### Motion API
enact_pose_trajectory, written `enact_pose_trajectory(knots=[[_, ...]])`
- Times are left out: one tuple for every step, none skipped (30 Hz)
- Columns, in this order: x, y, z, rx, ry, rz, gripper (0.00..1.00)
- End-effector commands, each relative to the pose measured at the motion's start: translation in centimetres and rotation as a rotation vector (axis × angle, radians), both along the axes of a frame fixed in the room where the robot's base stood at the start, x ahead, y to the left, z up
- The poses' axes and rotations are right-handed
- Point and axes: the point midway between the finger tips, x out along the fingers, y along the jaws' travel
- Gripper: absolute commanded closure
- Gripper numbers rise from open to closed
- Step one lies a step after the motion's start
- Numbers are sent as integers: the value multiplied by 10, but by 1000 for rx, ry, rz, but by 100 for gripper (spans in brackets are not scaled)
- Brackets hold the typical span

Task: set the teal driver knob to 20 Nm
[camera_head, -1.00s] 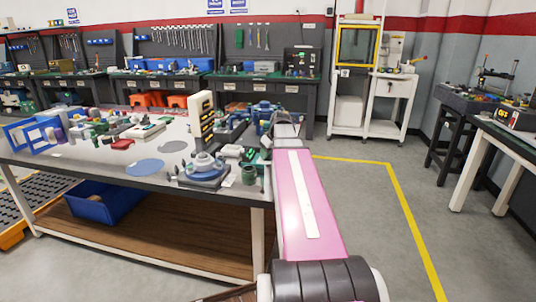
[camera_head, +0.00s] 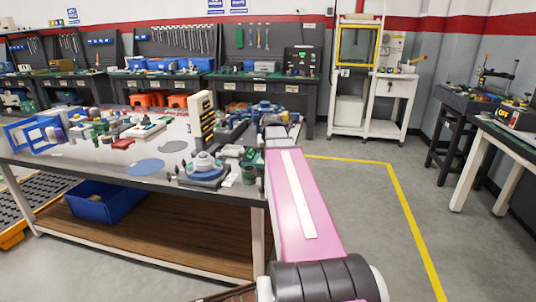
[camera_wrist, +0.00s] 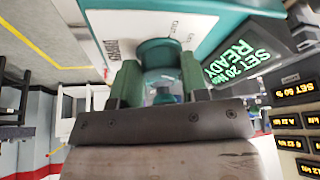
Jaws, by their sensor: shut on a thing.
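The teal knob (camera_wrist: 160,47) is in the upper middle of the wrist view, in front of a white panel with small labels on a teal housing (camera_wrist: 215,8). My gripper (camera_wrist: 160,80) is shut on the knob, with one green finger on each side of it. A dark screen beside it (camera_wrist: 242,50) shows green text that seems to read "SET 20 Nm READY", tilted in the picture. The knob's pointer mark does not show clearly. In the head view, my own arm hides the gripper and the knob.
To the right in the wrist view is a dark panel with several yellow readouts (camera_wrist: 296,92). In the head view, the work table (camera_head: 90,180) holds a blue-based device (camera_head: 203,170), a cream upright block (camera_head: 203,118) and many parts.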

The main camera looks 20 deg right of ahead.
Motion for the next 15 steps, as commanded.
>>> enact_pose_trajectory(knots=[[0,3,-1,10,1,-13,83],[0,3,-1,10,1,-24,83],[0,3,-1,10,1,-35,83],[0,3,-1,9,2,-42,83],[0,3,-1,9,2,-48,83],[0,3,-1,9,1,-55,83],[0,3,-1,10,1,-59,83],[0,3,-1,10,1,-62,83],[0,3,-1,10,1,-64,83],[0,3,-1,10,2,-66,83],[0,3,-1,10,1,-67,83],[0,3,-1,10,1,-67,83],[0,3,-1,10,2,-69,83],[0,3,-1,10,2,-69,83],[0,3,-1,9,2,-68,83]])
